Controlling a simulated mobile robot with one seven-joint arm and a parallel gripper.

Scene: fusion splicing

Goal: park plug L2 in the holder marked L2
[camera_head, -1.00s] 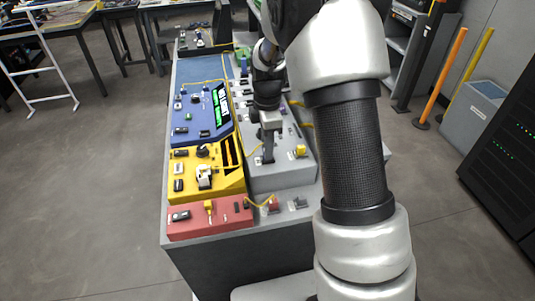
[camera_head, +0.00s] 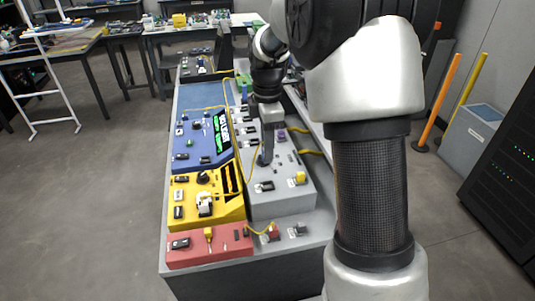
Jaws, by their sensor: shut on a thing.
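My gripper (camera_head: 264,160) points down over the grey sloped panel (camera_head: 285,204), left of its middle. Its jaws are shut on a small plug at the fingertips, mostly hidden by the fingers. A thin yellow cable (camera_head: 248,180) runs up toward the jaws from the front. The plug's label is too small to read, so I take it for plug L2 from the cable and grip. Small dark holders with white labels sit on the grey panel, such as one (camera_head: 265,186) in front of the gripper. I cannot read which is marked L2.
A yellow plug (camera_head: 300,178) stands at the grey panel's front right. Left are a blue unit (camera_head: 190,150) with a green-lit screen, a yellow unit (camera_head: 228,208) and a red unit (camera_head: 215,255). Yellow cables cross the bench. My arm hides part of the bench's right side.

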